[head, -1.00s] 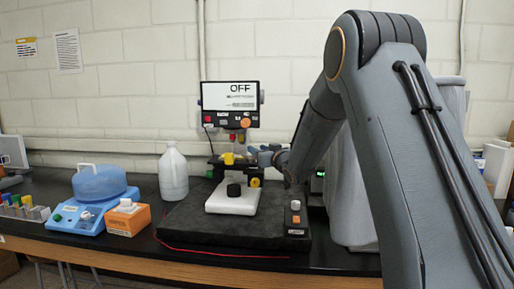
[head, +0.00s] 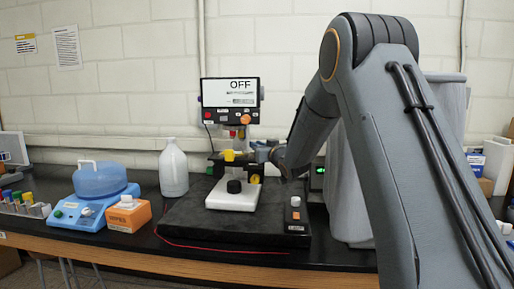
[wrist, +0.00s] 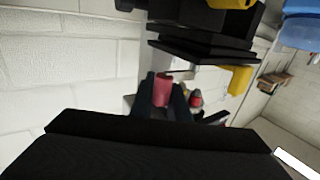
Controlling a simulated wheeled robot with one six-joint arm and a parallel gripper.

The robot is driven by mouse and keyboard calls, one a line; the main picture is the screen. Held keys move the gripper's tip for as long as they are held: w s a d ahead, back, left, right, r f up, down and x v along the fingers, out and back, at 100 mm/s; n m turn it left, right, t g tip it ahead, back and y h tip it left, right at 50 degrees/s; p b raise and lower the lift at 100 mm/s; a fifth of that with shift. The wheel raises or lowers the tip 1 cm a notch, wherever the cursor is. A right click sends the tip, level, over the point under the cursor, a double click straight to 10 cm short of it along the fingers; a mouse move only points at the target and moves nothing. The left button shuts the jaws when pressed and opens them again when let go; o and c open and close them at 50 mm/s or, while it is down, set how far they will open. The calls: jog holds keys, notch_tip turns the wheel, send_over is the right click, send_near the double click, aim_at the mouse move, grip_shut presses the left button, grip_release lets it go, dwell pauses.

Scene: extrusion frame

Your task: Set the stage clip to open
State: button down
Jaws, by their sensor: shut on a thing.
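The microscope (head: 232,196) stands on a dark mat, with a white base, a dark stage and a screen reading OFF above it. A yellow piece (head: 229,155) sits at the stage; a yellow block also shows in the wrist view (wrist: 240,80). My gripper (head: 259,153) is at the right side of the stage. In the wrist view my gripper (wrist: 163,98) is shut on a small red cylindrical piece (wrist: 162,90), between its two dark fingers. I cannot tell whether this piece belongs to the stage clip, or how the clip is set.
A control box (head: 295,216) lies on the mat's right part. A white jug (head: 173,169) stands behind left. An orange box (head: 128,214) and a blue device (head: 85,212) stand farther left. A grey covered object (head: 352,200) stands close behind my arm.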

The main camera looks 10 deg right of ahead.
jog(key=shift+h+b, duration=0.3)
jog(key=m+h+b, duration=0.2)
jog(key=h+b, duration=0.1)
jog(key=shift+s+f+t, duration=0.15)
jog(key=shift+s+t, duration=0.15)
jog(key=shift+s, duration=0.05)
jog(key=m+h, duration=0.1)
jog(key=m+h+b, duration=0.1)
jog(key=h, duration=0.1)
jog(key=shift+s+d+m+b, duration=0.2)
jog(key=shift+s+m+b, duration=0.1)
jog(key=shift+s, duration=0.05)
jog(key=m+h+p, duration=0.1)
jog(key=h, duration=0.1)
jog(key=s+m+g+h+p, duration=0.1)
jog(key=h, duration=0.1)
jog(key=m+g+h+p, duration=0.1)
jog(key=m+h, duration=0.1)
jog(key=shift+s+r+h, duration=0.2)
jog(key=shift+r+h, duration=0.05)
jog(key=shift+h, duration=0.15)
jog(key=shift+s+m+g+h+p, duration=0.25)
jog(key=shift+m+g+h+p, duration=0.3)
jog(key=shift+m+g+h, duration=0.35)
jog(key=shift+s+m+g+h+p, duration=0.25)
jog(key=shift+m+g+h+p, duration=0.35)
jog(key=shift+h, duration=0.4)
jog(key=c, duration=1.7)
grip_release()
jog(key=shift+f, duration=0.1)
